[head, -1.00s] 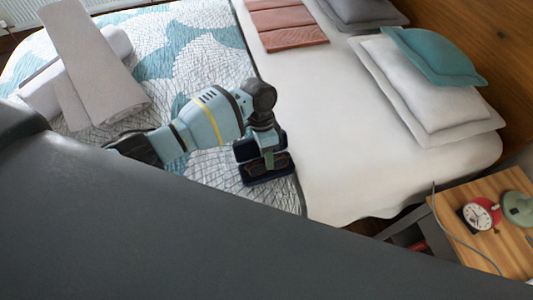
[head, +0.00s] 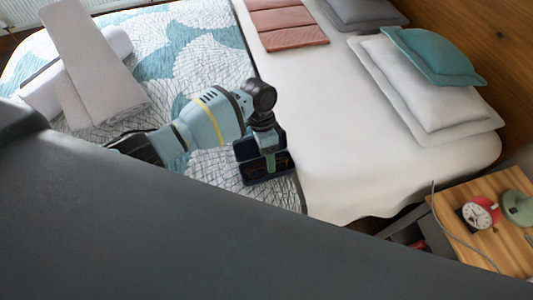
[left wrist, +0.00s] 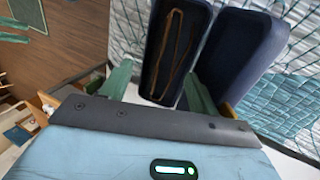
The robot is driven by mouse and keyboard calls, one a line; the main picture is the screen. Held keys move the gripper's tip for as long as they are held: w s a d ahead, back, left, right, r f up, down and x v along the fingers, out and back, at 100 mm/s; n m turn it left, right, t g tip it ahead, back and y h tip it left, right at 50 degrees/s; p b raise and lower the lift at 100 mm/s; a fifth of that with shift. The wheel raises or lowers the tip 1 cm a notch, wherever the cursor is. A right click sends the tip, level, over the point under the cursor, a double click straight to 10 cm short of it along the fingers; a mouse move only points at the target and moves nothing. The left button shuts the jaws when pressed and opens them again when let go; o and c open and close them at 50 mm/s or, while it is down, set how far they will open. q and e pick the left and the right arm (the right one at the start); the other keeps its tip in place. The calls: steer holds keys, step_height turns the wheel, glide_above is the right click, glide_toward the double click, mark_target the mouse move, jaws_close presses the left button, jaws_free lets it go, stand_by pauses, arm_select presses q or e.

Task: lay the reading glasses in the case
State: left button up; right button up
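The glasses case (head: 248,178) lies open on the quilt near the bed's edge. It is dark navy, with two halves side by side in the left wrist view (left wrist: 240,52). The reading glasses (left wrist: 172,45), thin and brown-framed, lie inside the left half in that view. In the head view they are mostly hidden by my gripper. My left gripper (head: 270,160) is over the case. In the left wrist view its green fingers (left wrist: 160,88) are spread apart, one on each side of the half with the glasses, and hold nothing visible. My right gripper is out of view.
Pink folded cloth (head: 285,22) and pillows (head: 430,85) lie toward the head. A nightstand (head: 490,235) with a red clock (head: 480,213) stands at the right. The white sheet (head: 340,130) is clear.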

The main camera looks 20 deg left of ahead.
arm_select(q)
steer(key=v, duration=0.8)
steer(key=shift+s+f, duration=0.1)
stand_by(0.9)
